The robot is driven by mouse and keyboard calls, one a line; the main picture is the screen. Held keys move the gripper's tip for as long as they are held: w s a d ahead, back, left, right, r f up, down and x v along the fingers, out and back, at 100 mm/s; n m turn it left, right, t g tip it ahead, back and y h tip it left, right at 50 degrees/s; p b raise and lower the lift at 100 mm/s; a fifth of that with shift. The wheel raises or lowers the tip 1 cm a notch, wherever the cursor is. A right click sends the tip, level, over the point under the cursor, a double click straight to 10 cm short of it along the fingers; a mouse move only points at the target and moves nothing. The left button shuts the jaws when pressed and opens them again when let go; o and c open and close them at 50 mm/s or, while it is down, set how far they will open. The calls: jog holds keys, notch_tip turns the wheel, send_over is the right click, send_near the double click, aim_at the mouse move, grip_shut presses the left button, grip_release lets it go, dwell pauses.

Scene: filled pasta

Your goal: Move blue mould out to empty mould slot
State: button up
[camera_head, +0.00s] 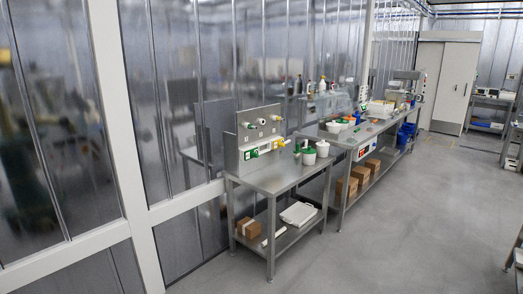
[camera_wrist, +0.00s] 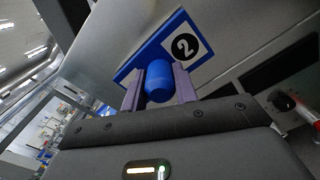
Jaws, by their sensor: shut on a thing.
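The blue mould (camera_wrist: 158,84) is a rounded blue cylinder between the two fingers of my gripper (camera_wrist: 158,76) in the wrist view. The gripper is shut on it. In the head view, neither my gripper nor the blue mould can be made out. A grey upright rack (camera_head: 260,136) with several white, yellow and green pieces stands on the near steel table; an empty mould slot cannot be told apart there.
The near steel table (camera_head: 277,181) bears white tubs with green lids (camera_head: 309,157). A longer bench (camera_head: 358,133) with several items continues behind it. Boxes and a white tray (camera_head: 298,213) lie on the lower shelf. The grey floor (camera_head: 420,230) at right is clear.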

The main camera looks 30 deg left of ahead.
jog(key=shift+w+a, duration=0.1)
jog(key=shift+a, duration=0.25)
dwell(0.5)
jog(key=v, duration=0.6)
jog(key=shift+p, duration=0.35)
dwell(1.1)
jog(key=shift+a, duration=0.15)
jog(key=shift+r, duration=0.1)
jog(key=w+a+f+n+t+y+p, duration=0.1)
jog(key=w+a+n+t+y, duration=0.25)
jog(key=a+n+t, duration=0.45)
jog(key=w+a+n+t+y, duration=0.3)
jog(key=w+a+n+t, duration=0.15)
jog(key=t, duration=0.65)
jog(key=s+a+f+n+t+y, duration=0.1)
jog(key=a+f+n+t+y, duration=0.2)
jog(key=a+f+n+y, duration=0.5)
notch_tip(320, 180, down, 3)
jog(key=a+y, duration=0.1)
jog(key=y, duration=0.2)
jog(key=shift+s+a, duration=0.25)
jog(key=shift+s, duration=0.05)
